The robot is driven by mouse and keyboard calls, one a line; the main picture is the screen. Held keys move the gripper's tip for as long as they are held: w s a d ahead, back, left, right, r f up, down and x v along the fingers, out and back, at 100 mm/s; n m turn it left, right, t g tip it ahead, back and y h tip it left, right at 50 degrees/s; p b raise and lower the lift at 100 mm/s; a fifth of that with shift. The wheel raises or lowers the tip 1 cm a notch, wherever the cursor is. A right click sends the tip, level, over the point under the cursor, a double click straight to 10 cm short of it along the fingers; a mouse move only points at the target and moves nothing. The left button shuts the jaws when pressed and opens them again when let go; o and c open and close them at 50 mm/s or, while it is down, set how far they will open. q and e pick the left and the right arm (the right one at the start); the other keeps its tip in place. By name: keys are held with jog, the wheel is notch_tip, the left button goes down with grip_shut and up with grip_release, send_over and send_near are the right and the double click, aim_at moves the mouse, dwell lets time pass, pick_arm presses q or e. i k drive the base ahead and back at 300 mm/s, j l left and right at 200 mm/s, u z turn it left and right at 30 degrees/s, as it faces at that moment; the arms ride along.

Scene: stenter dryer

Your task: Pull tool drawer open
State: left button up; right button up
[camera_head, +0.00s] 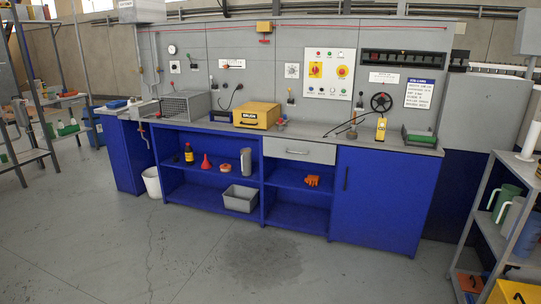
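The tool drawer (299,151) is a light grey drawer front with a dark bar handle (297,152). It sits just under the worktop, near the middle of the blue workbench (388,200), and looks shut. An open shelf compartment lies below it, and a blue cabinet door stands to its right. Neither of my grippers shows in the head view, so nothing of mine is at the handle.
A yellow case (257,115) stands on the worktop left of the drawer. A white bucket (152,183) stands on the floor at the bench's left. Grey racks stand at the left and right edges. The floor (230,262) before the bench is clear.

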aim_at(317, 152)
jog(key=i, duration=2.8)
